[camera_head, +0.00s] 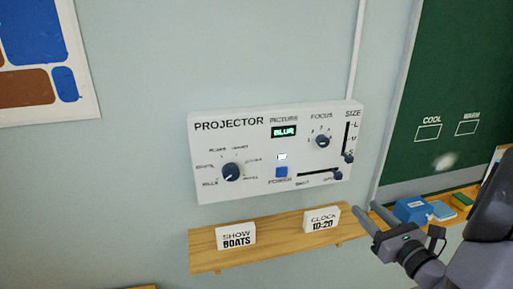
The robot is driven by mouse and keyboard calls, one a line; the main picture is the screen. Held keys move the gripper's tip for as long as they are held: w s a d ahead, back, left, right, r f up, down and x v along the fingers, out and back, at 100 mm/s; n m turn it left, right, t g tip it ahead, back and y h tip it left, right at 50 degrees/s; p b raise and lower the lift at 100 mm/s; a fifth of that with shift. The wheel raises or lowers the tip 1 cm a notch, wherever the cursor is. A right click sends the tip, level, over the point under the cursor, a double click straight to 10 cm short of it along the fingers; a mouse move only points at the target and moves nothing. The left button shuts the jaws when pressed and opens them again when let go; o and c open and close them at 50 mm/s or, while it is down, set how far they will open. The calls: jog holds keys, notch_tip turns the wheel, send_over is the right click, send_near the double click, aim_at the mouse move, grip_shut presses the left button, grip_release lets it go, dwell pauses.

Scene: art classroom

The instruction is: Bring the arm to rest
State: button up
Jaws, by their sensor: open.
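My gripper (367,226) is at the lower right, at the end of my dark grey arm. Its two fingers are apart and point up and to the left, with nothing between them. In the picture it lies just right of the wooden shelf's right end, below the projector panel. Whether it touches the shelf cannot be told. Part of my arm runs out of the right edge of the view.
A white projector panel (215,146) with knobs, sliders and a lit display is on the wall. Below it a wooden shelf (270,241) bears a "SHOW BOATS" card (236,236) and a "CLOCK 10:20" card (322,219). A green chalkboard (460,80) and a blue box (411,210) are right.

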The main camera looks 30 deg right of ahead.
jog(key=w+a+n+g+y+b, duration=0.1)
jog(key=w+a+n+g+y, duration=0.2)
jog(key=a, duration=0.5)
jog(key=w+a+f+n+y+b, duration=0.1)
jog(key=a+n+y, duration=0.35)
jog(key=a, duration=0.35)
jog(key=w+a+n+g+y+b, duration=0.1)
jog(key=w+a+n+g+y, duration=0.15)
jog(key=a+n, duration=0.4)
jog(key=s+a+f+n+g+b, duration=0.1)
jog(key=s+a+f+n+g, duration=0.15)
jog(key=a, duration=0.25)
jog(key=s+a+f+n+g+b, duration=0.1)
jog(key=s+a+n+g, duration=0.15)
jog(key=a, duration=0.25)
jog(key=s+a+f+n+g+b, duration=0.2)
jog(key=a+n, duration=0.2)
jog(key=a, duration=0.2)
jog(key=s+a+f+n+h+b, duration=0.1)
jog(key=s+n+h, duration=0.3)
jog(key=n, duration=0.6)
jog(key=shift+s+a+n+t+h+b, duration=0.15)
jog(key=shift+s+n+t+h+b, duration=0.3)
jog(key=shift+s, duration=0.65)
